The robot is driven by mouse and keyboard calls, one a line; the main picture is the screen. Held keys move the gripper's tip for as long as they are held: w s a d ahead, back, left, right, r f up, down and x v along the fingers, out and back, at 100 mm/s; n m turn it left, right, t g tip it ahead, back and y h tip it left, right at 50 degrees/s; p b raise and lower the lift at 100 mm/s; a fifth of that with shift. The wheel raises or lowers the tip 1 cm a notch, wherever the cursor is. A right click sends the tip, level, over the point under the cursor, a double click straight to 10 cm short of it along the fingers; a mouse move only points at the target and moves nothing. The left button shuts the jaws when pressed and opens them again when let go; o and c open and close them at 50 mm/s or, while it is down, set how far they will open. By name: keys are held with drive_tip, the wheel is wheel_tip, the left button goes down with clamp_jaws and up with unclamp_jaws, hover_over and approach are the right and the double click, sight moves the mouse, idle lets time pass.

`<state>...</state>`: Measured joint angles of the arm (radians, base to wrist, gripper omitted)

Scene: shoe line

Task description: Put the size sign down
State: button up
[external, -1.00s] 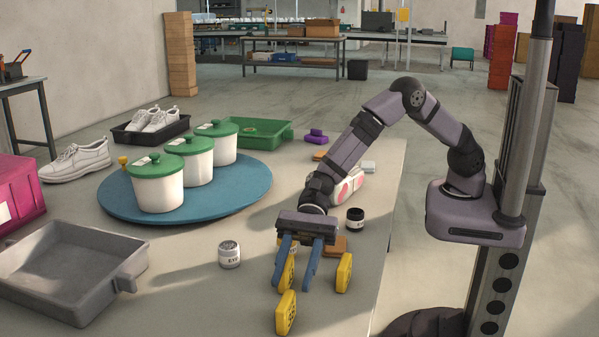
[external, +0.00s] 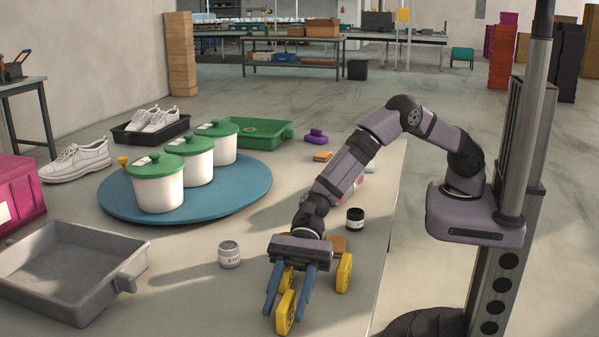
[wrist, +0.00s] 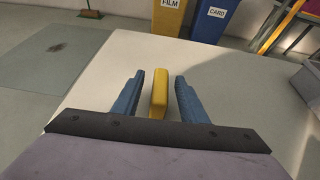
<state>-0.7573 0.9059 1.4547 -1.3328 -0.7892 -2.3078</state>
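A yellow size sign (external: 285,313) with dark markings stands on edge near the table's front edge. In the wrist view it shows edge-on as a yellow block (wrist: 158,92) between the two blue fingers. My gripper (external: 284,308) is open around it, with a gap on each side in the wrist view (wrist: 160,80). A second yellow piece (external: 344,273) stands just right of the gripper. More yellow (external: 288,279) shows behind the fingers, partly hidden by them.
A grey jar (external: 229,255) stands left of the gripper, a black-lidded jar (external: 355,219) behind it, near an orange-brown block (external: 337,243). A grey tray (external: 60,275) lies at left. A blue turntable (external: 235,198) holds green-lidded pots (external: 158,190). The table between tray and gripper is mostly clear.

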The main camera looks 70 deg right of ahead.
sight(285, 299)
clamp_jaws()
wheel_tip(285, 299, up, 10)
drive_tip(key=shift+r+p, duration=0.1)
drive_tip(key=shift+p, duration=0.7)
